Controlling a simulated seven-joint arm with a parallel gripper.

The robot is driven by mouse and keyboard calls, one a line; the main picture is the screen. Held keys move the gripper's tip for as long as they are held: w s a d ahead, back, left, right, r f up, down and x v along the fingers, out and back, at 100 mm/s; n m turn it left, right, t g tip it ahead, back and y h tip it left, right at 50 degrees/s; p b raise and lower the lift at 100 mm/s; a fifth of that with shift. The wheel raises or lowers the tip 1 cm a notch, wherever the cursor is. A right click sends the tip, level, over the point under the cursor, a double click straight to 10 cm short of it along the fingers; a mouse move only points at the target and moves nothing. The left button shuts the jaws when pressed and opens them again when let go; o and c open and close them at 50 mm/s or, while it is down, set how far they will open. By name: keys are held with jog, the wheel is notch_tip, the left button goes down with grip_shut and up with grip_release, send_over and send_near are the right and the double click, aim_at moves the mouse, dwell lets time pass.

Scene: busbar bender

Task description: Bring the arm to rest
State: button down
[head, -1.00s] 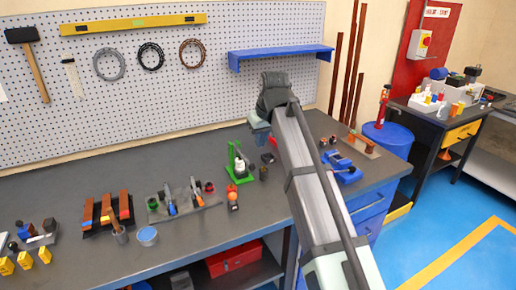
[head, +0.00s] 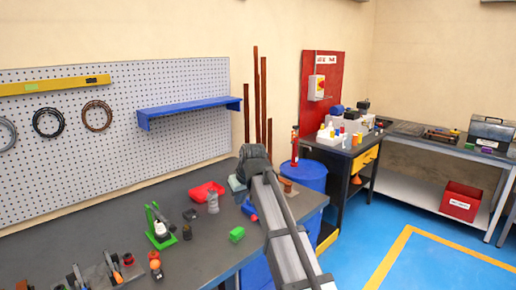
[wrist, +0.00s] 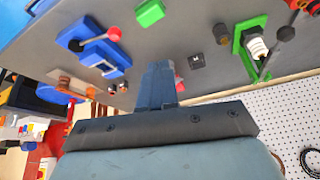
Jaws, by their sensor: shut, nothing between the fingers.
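My gripper (wrist: 158,85) shows in the wrist view as dark blue-grey fingers closed together, with nothing between them. It is over the grey workbench (head: 205,250), and its height above the top is hard to judge. In the head view my arm reaches from the lower right toward the bench's right end, and its wrist hides most of the gripper. A small red item shows partly behind the fingers in the wrist view.
Near my arm are a blue clamp-like tool (wrist: 103,55), a green block (head: 237,233), a red tray (head: 207,190) and a green stand (head: 158,228). A blue drum (head: 305,177) stands beyond the bench end. A blue shelf (head: 190,109) is on the pegboard. The blue floor at right is open.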

jog(key=w+d+f+m, duration=0.2)
jog(key=d+f, duration=0.9)
jog(key=d, duration=0.2)
jog(key=s+d+f+m+g+h, duration=0.15)
jog(key=s+f, duration=0.45)
jog(key=f, duration=0.6)
jog(key=s+d+f+g, duration=0.25)
jog(key=s+f, duration=0.45)
jog(key=f, duration=0.4)
jog(key=s+d+f+m+g+h, duration=0.1)
jog(key=s+d+f, duration=0.35)
jog(key=f, duration=0.75)
jog(key=s+f+g, duration=0.2)
jog(key=s+f, duration=0.3)
jog(key=s, duration=0.7)
jog(key=s+d+f+m+g, duration=0.1)
jog(key=s+f, duration=0.5)
jog(key=s, duration=0.7)
jog(key=s+d+f+g, duration=0.1)
jog(key=s+f+g, duration=0.2)
jog(key=s, duration=0.9)
notch_tip(320, 180, down, 3)
jog(key=shift+s+f+m, duration=0.2)
jog(key=shift+s+m, duration=0.15)
